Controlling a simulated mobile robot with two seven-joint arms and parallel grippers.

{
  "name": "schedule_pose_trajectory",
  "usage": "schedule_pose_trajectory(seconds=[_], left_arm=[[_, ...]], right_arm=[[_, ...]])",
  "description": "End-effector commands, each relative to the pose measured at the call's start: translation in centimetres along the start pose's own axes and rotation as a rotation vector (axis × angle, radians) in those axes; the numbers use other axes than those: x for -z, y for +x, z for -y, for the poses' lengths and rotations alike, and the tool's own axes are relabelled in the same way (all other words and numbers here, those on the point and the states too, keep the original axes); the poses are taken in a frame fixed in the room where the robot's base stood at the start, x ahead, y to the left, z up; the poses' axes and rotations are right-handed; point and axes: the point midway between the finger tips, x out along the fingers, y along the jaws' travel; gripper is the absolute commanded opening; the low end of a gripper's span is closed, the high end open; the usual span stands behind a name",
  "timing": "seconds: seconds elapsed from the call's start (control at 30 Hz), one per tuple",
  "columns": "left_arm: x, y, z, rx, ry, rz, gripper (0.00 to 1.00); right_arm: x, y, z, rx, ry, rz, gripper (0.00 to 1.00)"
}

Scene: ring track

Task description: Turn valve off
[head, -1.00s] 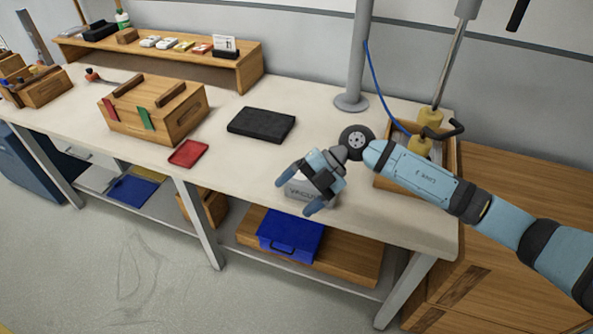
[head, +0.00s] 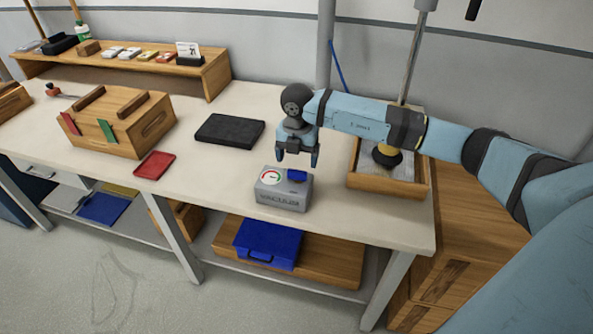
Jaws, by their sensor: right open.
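A grey box marked "VACUUM" (head: 283,195) stands on the workbench near its front edge. On its top are a round gauge (head: 271,177) and a blue valve handle (head: 297,175). My right gripper (head: 297,163) is open and empty, pointing down just above and behind the box. It looks apart from the blue handle, though the exact gap is hard to tell. My left gripper does not show.
A wooden tray (head: 385,184) with a yellow and black tool stands right of the box. A black pad (head: 230,131), a red tray (head: 154,165) and a wooden tool box (head: 118,122) lie to the left. The bench top (head: 215,190) left of the box is clear.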

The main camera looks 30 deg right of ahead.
Motion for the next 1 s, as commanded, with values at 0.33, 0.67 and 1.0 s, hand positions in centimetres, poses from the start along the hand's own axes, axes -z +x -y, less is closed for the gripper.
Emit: schedule_pose_trajectory(seconds=[0.33, 0.67, 1.0], left_arm=[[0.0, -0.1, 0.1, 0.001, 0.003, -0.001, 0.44], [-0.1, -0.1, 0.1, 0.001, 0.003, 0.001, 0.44], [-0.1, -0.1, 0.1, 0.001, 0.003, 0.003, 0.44]], right_arm=[[0.0, 5.0, 0.0, -0.001, 0.000, -0.001, 0.83], [0.1, 5.5, -0.1, -0.002, -0.001, -0.001, 0.83], [0.0, 5.5, -0.1, -0.002, -0.001, -0.001, 0.34]])
